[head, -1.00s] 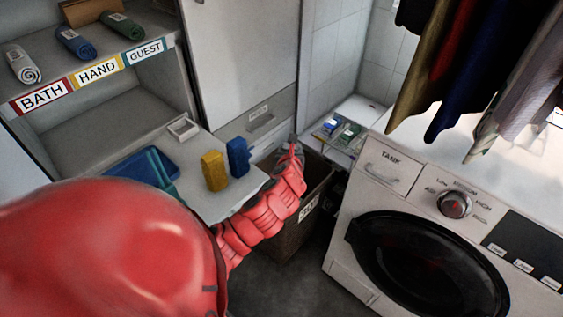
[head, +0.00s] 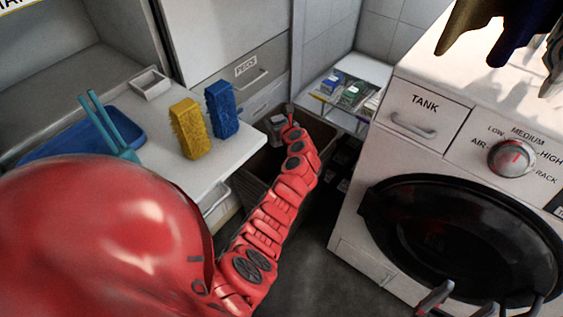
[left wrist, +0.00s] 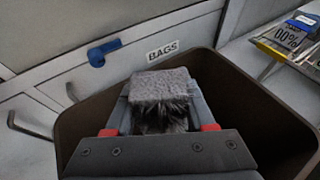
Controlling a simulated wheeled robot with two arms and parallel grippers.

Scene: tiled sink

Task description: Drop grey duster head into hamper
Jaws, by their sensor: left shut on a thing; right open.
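The grey duster head (left wrist: 160,88), a fuzzy block with dark bristles, is gripped between the fingers of my left gripper (left wrist: 160,122) in the left wrist view. The brown hamper (left wrist: 236,82) lies around and below it, its dark inside open. In the head view, my red left arm reaches across to the hamper (head: 322,132), with the left gripper (head: 277,124) over its opening. The duster head is small and hard to separate from the gripper there. My right gripper (head: 462,302) shows at the bottom right, fingers apart, in front of the washing machine.
The washing machine (head: 450,170) stands right of the hamper. A white shelf (head: 222,152) to the left holds yellow (head: 188,128) and blue (head: 222,110) duster heads and a blue tray (head: 75,136). A low shelf with packets (head: 352,97) stands behind.

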